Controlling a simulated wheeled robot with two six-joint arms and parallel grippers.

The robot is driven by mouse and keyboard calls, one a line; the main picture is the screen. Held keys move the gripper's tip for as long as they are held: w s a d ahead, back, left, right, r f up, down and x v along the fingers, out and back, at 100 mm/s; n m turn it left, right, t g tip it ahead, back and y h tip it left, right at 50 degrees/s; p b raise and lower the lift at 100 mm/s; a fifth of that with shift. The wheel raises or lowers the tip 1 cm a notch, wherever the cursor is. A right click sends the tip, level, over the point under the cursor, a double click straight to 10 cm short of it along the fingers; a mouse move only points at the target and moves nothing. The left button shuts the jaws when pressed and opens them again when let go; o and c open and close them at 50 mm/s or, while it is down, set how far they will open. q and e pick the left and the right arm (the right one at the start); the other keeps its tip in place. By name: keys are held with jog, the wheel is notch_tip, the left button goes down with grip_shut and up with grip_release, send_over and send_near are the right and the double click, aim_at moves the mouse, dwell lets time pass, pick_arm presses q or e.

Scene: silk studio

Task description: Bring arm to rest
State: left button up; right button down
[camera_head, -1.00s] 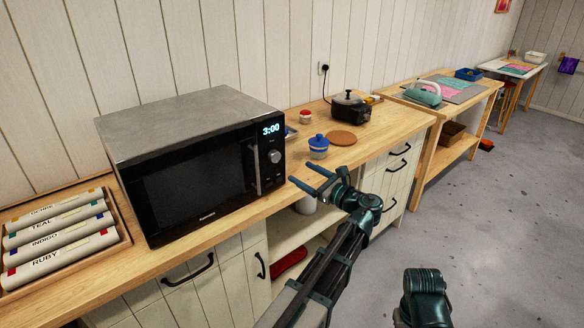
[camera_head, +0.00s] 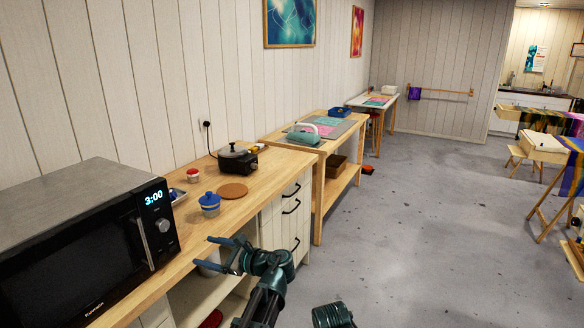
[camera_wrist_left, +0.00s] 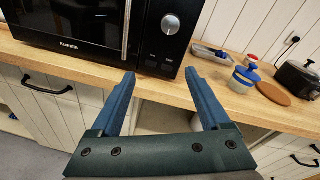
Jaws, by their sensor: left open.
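My left gripper (camera_head: 218,253) is open and empty. In the head view it is in front of the wooden counter (camera_head: 243,203), below the blue-lidded jar. In the left wrist view its two blue fingers (camera_wrist_left: 166,95) point toward the counter edge below the microwave (camera_wrist_left: 110,28), with nothing between them. A dark green part of my other arm (camera_head: 332,315) shows at the bottom edge of the head view. Its fingers are not visible.
The microwave (camera_head: 80,235) stands left on the counter. A blue-lidded jar (camera_head: 209,205), a round cork mat (camera_head: 233,190) and a black pot (camera_head: 238,160) stand farther along. A second table (camera_head: 310,150) is beyond.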

pick_arm(q)
jog(key=s+d+f+n+g+h+p, duration=0.1)
jog(key=s+d+f+n+g+h, duration=0.1)
jog(key=s+d+f+n+h, duration=0.5)
jog(key=s+d+f+n+g+h+p, duration=0.2)
jog(key=s+d+f+n+h, duration=0.5)
jog(key=s+d, duration=0.7)
jog(key=shift+s+d+f+g+h, duration=0.3)
jog(key=shift+d+f+g, duration=0.4)
jog(key=shift+d+f, duration=0.2)
